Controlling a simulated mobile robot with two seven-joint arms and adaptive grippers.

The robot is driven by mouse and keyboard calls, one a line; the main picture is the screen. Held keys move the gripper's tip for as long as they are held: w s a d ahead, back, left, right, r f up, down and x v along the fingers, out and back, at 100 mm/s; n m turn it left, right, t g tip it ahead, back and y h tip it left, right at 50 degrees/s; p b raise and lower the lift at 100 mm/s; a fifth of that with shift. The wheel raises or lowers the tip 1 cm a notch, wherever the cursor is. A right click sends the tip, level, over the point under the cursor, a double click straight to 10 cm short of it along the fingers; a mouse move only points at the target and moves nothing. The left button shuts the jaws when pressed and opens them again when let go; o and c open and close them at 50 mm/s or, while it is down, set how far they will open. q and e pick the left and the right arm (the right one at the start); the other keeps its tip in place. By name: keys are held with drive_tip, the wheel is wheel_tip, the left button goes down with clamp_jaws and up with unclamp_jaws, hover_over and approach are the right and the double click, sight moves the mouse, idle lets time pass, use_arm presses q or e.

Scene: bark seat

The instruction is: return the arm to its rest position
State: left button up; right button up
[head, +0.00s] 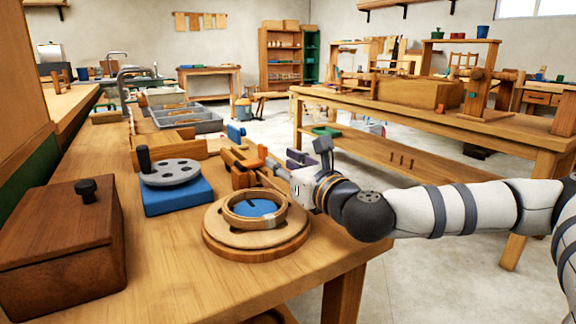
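My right arm comes in from the right edge, and its gripper (305,182) is over the right edge of the wooden bench (185,265). The gripper is beside a round wooden piece (240,242) that has a wooden ring (232,217) and a blue disc (254,208) on it. One dark finger part sticks up; the fingertips are not clear, so I cannot tell whether it is open or shut. Orange and light wooden parts (240,176) lie just behind it; I cannot tell whether it touches them. My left gripper is not in view.
A dark wooden box (62,245) with a black knob is at the front left. A blue block (178,197) bears a grey disc (177,173) with holes. Grey trays (190,122) stand farther back. A second bench (450,125) is behind my arm, with open floor between.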

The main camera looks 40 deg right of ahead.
drive_tip(key=shift+v, duration=1.1)
